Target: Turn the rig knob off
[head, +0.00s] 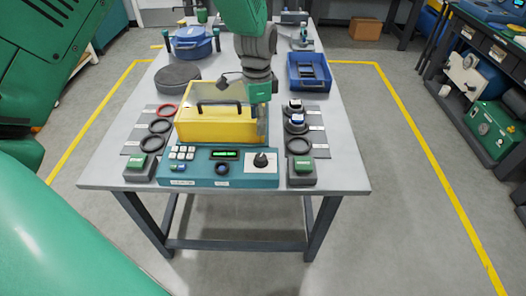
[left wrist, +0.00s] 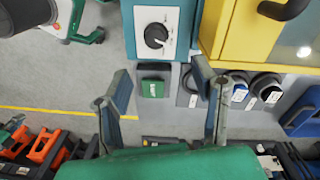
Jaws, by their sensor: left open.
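The rig knob (head: 261,160) is a black knob on a white plate at the right end of the teal control panel (head: 222,183). The green display on the panel is lit. In the left wrist view the knob (left wrist: 155,36) shows a pale pointer mark, but I cannot read its setting. My left gripper (head: 262,122) hangs at the right side of the yellow box, behind the knob in the head view. In the left wrist view my left gripper (left wrist: 161,72) has its fingers wide apart, with nothing between them, and the knob lies beyond the tips. My right gripper is not in view.
The yellow box (head: 208,129) with a black handle stands behind the panel, close to my left gripper. Black rings (head: 299,146) and green-topped blocks (head: 302,165) flank the rig. A blue tray (head: 309,82) sits at the back right. The table's front edge is just before the panel.

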